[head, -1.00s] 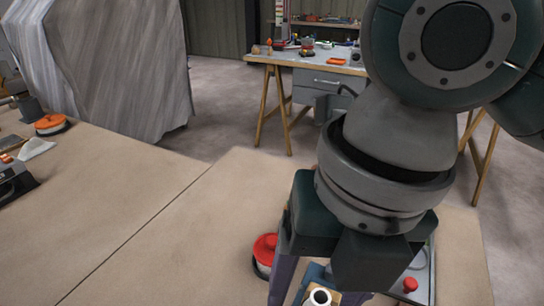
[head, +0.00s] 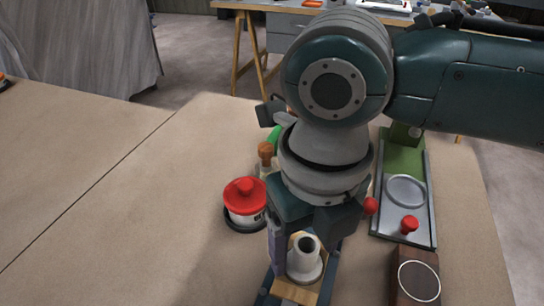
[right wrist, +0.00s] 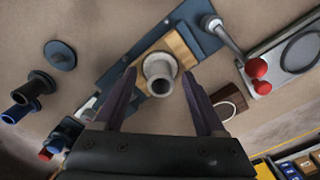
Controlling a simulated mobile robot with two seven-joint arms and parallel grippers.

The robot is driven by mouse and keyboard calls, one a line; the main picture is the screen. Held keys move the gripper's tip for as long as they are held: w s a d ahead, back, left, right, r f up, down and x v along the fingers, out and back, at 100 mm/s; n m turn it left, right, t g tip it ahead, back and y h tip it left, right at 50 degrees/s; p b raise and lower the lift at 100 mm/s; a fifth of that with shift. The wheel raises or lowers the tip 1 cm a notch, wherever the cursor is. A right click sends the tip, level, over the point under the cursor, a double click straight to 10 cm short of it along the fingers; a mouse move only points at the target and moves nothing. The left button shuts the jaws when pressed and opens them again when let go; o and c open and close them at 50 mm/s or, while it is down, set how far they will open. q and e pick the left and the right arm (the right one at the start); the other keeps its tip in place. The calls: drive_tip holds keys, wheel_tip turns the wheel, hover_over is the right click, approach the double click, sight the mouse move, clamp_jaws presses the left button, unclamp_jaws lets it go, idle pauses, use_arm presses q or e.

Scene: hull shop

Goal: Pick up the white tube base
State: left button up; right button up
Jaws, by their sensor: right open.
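The white tube base (head: 304,262) is a pale flanged piece with a hollow upright neck. It stands on a wooden block (head: 296,291) set in a dark blue fixture. In the right wrist view the tube base (right wrist: 159,72) sits between and just beyond my two finger tips. My right gripper (right wrist: 160,80) is open, with one finger on each side of it and a gap to each. In the head view the right gripper (head: 303,245) is above the piece and partly hides it. My left gripper is not in view.
A red-lidded container (head: 245,203) stands close to the left of the gripper. A metal plate with red knobs (head: 405,192) lies to the right, and a dark wooden block (head: 416,278) stands at lower right.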

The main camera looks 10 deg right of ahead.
drive_tip(key=shift+f, duration=0.45)
drive_tip(key=shift+c, duration=0.2)
clamp_jaws()
